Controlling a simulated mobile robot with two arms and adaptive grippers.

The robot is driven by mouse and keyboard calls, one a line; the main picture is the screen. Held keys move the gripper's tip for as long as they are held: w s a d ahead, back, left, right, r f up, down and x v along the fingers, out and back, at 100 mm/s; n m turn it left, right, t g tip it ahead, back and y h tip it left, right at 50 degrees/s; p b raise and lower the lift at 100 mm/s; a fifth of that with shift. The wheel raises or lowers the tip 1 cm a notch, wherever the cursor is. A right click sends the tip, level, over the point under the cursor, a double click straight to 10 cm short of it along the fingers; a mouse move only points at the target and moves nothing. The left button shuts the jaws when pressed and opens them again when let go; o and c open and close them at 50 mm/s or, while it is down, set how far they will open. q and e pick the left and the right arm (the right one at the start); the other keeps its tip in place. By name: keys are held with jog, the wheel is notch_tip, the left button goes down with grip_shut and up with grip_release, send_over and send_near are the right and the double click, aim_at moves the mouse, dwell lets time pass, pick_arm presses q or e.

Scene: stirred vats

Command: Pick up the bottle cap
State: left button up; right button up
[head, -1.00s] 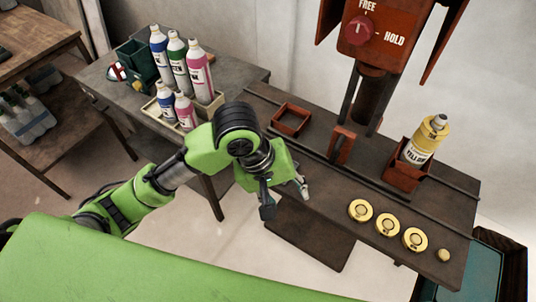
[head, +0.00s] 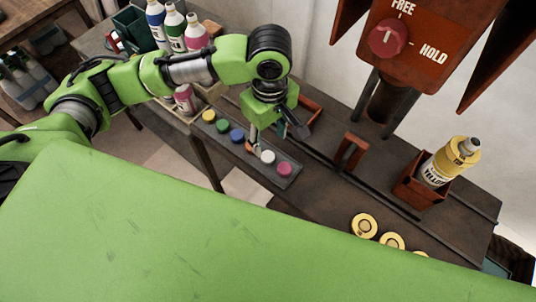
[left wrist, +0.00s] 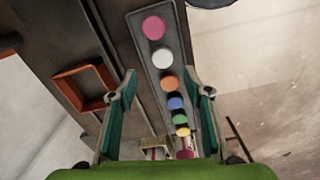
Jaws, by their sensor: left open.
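Round caps lie in a row on a narrow grey tray (head: 254,161) at the near edge of the bench: yellow (head: 209,115), green (head: 222,126), blue (head: 237,135), white (head: 268,157) and pink (head: 284,169). An orange cap (left wrist: 170,83) shows between blue and white in the left wrist view; my gripper hides it in the head view. My left gripper (head: 276,132) is open and empty, pointing down above the tray. In the left wrist view, its fingers (left wrist: 165,97) spread on either side of the row, apart from the caps. My right gripper is not in view.
A yellow bottle (head: 449,163) stands in a red holder (head: 410,191) at right. An empty red square holder (left wrist: 82,87) lies beside the tray. A red dial machine (head: 410,40) rises behind. Yellow rings (head: 364,225) lie front right. Bottles (head: 175,27) stand on the left table.

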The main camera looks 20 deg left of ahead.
aim_at(268, 156)
pick_arm(q)
notch_tip(268, 156, down, 3)
jog(key=shift+a+f, duration=0.1)
jog(key=shift+f, duration=0.05)
jog(key=f, duration=0.3)
jog(key=shift+s+f, duration=0.2)
jog(key=shift+s, duration=0.05)
jog(key=shift+f, duration=0.2)
jog(key=c, duration=0.8)
jog(key=shift+o, duration=0.2)
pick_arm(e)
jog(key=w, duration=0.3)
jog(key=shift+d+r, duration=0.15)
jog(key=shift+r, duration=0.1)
